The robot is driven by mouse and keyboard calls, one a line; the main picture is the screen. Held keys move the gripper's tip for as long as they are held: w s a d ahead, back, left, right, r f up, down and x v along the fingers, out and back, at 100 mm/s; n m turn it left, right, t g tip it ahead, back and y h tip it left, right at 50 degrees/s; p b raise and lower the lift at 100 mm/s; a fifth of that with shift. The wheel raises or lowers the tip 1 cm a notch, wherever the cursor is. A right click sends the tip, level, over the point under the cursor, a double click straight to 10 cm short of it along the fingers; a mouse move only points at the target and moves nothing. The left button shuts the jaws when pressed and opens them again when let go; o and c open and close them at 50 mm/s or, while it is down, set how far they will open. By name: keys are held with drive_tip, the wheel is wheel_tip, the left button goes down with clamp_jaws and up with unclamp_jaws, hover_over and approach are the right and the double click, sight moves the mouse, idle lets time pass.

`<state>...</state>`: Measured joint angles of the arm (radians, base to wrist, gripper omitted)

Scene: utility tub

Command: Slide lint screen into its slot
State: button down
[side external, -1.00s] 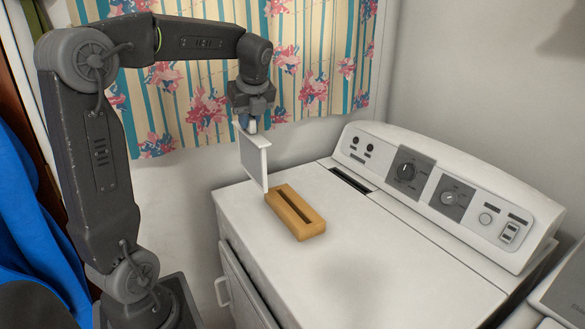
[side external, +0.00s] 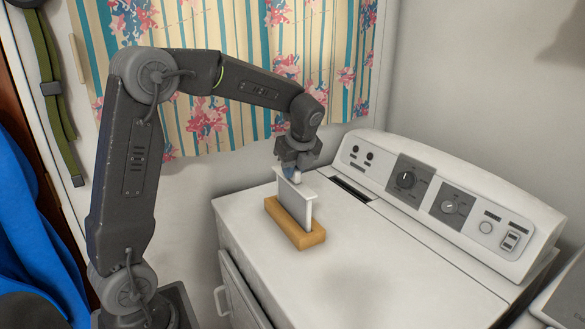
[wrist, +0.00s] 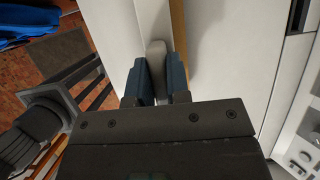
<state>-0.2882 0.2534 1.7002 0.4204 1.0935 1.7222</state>
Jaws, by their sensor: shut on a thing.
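The lint screen (side external: 292,203) is a thin pale panel with a white top rail, held upright. My gripper (side external: 294,176) is shut on its top rail from above. In the wrist view, the blue fingers of my gripper (wrist: 159,90) press both sides of the light rail of the screen (wrist: 155,60). The screen's lower edge is at the top of a wooden block (side external: 309,240) with a groove; I cannot tell whether it is inside the groove or just above it. The dark slot (side external: 350,188) is in the white machine's top, behind and right of the screen.
The white machine's top (side external: 390,265) is clear in front and to the right. A raised control panel (side external: 450,195) with knobs runs along its back. A patterned curtain (side external: 225,110) hangs behind my arm. The wooden block also shows in the wrist view (wrist: 178,30).

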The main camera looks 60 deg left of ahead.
drive_tip(key=shift+f, duration=0.15)
drive_tip(key=c, duration=1.1)
unclamp_jaws()
drive_tip(key=v, duration=1.4)
drive_tip(key=s+d+f+n+t+h, duration=0.2)
drive_tip(key=s+d+f+n, duration=0.2)
drive_tip(key=s+n, duration=0.5)
drive_tip(key=s+d+f+n+t+h, duration=0.2)
drive_tip(key=s+d+f+n+t, duration=0.1)
drive_tip(key=s+d+n, duration=0.6)
drive_tip(key=shift+s+d+f, duration=0.3)
drive_tip(key=shift+s+f, duration=0.45)
drive_tip(key=shift+s, duration=0.25)
drive_tip(key=shift+o, duration=0.7)
drive_tip(key=shift+f, duration=0.1)
drive_tip(key=o, duration=0.8)
